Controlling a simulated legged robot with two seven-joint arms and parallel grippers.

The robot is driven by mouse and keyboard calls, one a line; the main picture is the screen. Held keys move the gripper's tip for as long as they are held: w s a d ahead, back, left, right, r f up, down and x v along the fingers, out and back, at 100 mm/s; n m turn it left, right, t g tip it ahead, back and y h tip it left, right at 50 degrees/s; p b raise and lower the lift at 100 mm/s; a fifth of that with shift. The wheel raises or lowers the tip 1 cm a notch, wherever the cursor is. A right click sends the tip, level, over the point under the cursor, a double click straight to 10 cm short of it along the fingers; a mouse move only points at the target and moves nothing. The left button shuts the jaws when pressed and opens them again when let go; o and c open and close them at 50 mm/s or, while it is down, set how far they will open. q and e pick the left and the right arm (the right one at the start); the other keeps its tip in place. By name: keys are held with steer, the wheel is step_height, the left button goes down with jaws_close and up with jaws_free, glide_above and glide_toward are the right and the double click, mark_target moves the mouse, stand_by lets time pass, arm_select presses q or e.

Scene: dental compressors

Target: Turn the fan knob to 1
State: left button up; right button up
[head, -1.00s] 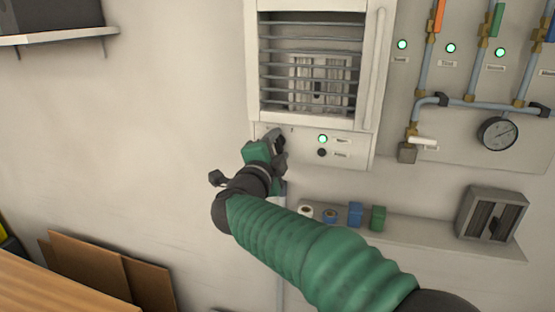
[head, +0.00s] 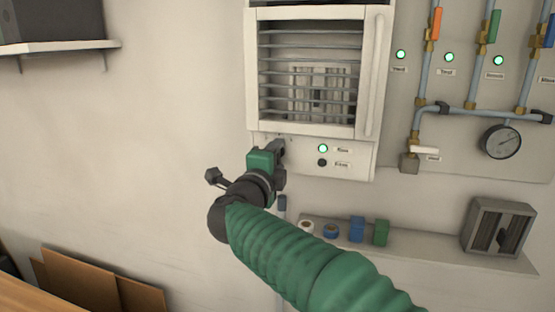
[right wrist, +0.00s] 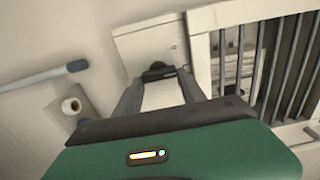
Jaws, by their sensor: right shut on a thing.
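The white fan unit (head: 310,70) with its horizontal grille hangs on the wall in the head view. Its lower panel (head: 345,166) has a lit green lamp and a black button. My right gripper (head: 278,147) is at the left part of this panel and covers the knob in the head view. In the right wrist view the dark fan knob (right wrist: 157,72) sits between the two fingertips, and the gripper is shut on it. The knob's marks and its setting cannot be read. My left gripper is not in view.
Pipes with coloured valve handles and a gauge (head: 501,142) are on the wall to the right. A shelf (head: 430,247) below the fan holds small tape rolls, blue and green items and a grey box (head: 497,228).

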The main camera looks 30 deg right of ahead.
steer(key=o, duration=1.2)
steer(key=shift+w+a+f, duration=0.1)
steer(key=shift+f, duration=0.2)
steer(key=shift+o, duration=0.8)
steer(key=shift+w+r, duration=0.1)
steer(key=shift+w, duration=0.05)
steer(key=b+v, duration=0.4)
steer(key=v, duration=1.3)
